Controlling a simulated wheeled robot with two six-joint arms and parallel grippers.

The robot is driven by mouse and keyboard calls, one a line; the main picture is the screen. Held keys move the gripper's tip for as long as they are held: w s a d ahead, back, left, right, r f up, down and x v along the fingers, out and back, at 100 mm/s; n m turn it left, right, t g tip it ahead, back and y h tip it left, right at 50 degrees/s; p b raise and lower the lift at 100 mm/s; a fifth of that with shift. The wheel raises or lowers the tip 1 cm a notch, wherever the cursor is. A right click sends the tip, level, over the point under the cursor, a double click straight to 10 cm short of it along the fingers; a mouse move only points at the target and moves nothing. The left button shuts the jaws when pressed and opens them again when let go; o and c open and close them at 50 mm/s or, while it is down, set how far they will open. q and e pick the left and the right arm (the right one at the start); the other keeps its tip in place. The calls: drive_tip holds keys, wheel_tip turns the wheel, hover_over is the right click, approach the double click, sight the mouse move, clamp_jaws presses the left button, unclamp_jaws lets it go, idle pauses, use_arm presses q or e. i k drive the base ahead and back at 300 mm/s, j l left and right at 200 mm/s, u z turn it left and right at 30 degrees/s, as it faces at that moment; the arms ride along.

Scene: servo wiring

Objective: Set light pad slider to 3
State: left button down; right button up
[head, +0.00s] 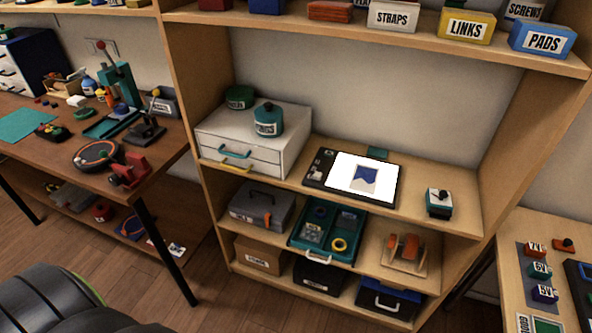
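The light pad (393,207) lies flat on the middle shelf of the wooden rack. It has a black frame and a bright white surface. A blue and beige flat piece (365,180) lies on the lit surface. A dark control strip (319,168) runs along the pad's left side with small pale parts on it. The slider and its number marks are too small to read, so I cannot tell its setting. Neither of my grippers is in view.
A white drawer unit (282,147) with a teal canister (268,120) on top stands left of the pad. A teal and white device (438,203) stands to its right. The upper shelf (400,37) with labelled bins overhangs behind.

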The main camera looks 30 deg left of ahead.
sight(317, 176)
drive_tip(key=u, duration=1.75)
drive_tip(key=l+u, duration=0.35)
drive_tip(key=l, duration=0.45)
drive_tip(key=l+u, duration=0.4)
drive_tip(key=l, duration=0.4)
